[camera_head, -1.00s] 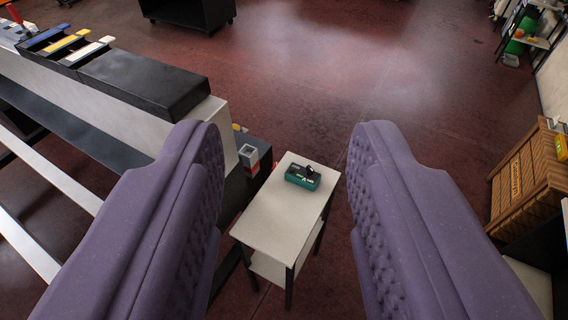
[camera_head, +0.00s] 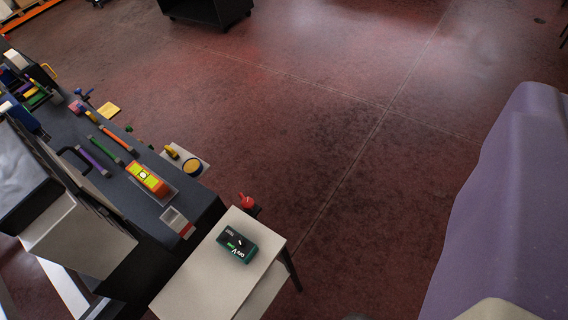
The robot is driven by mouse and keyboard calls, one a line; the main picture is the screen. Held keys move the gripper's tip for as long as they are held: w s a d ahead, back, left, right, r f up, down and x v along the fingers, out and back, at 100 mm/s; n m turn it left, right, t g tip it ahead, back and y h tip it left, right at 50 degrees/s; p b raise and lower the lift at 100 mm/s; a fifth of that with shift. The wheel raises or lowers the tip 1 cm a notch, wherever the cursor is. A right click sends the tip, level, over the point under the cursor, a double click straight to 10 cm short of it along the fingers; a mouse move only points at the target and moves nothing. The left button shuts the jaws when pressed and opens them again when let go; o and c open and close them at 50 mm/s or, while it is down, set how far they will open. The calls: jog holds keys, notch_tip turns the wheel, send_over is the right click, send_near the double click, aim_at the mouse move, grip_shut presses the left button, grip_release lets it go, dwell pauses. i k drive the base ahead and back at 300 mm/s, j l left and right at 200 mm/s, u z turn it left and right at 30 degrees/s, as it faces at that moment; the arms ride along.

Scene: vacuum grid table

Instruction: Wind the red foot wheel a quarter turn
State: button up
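A small red round part (camera_head: 247,201), which looks like the red foot wheel, shows low on a dark mount just past the far corner of the small white table. It is too small to tell how far it is turned. One purple part of my gripper (camera_head: 500,215) fills the right edge, far to the right of the wheel and not touching it. No second finger is in view, so its opening is not shown. Nothing is seen held.
A white side table (camera_head: 200,285) with a green and black device (camera_head: 237,244) stands in front of the wheel. A dark bench (camera_head: 120,185) with several tools runs along the left. A dark cart (camera_head: 205,10) stands at the back. The middle floor is open.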

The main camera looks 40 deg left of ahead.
aim_at(247, 204)
jog(key=i+u, duration=0.15)
jog(key=i, duration=0.4)
jog(key=i+l+u, duration=0.15)
jog(key=i, duration=0.4)
jog(key=i+l+u, duration=0.1)
jog(key=u, duration=0.3)
jog(key=i+l+u, duration=0.2)
jog(key=u, duration=0.15)
jog(key=i+l+u, duration=0.2)
jog(key=u, duration=0.2)
jog(key=i+l+u, duration=0.5)
jog(key=u, duration=0.3)
jog(key=i+l+u, duration=0.2)
jog(key=u, duration=0.25)
jog(key=i+l+u, duration=0.1)
jog(key=l+u, duration=0.15)
jog(key=u, duration=0.2)
jog(key=l+u, duration=0.25)
jog(key=u, duration=0.15)
jog(key=i, duration=0.05)
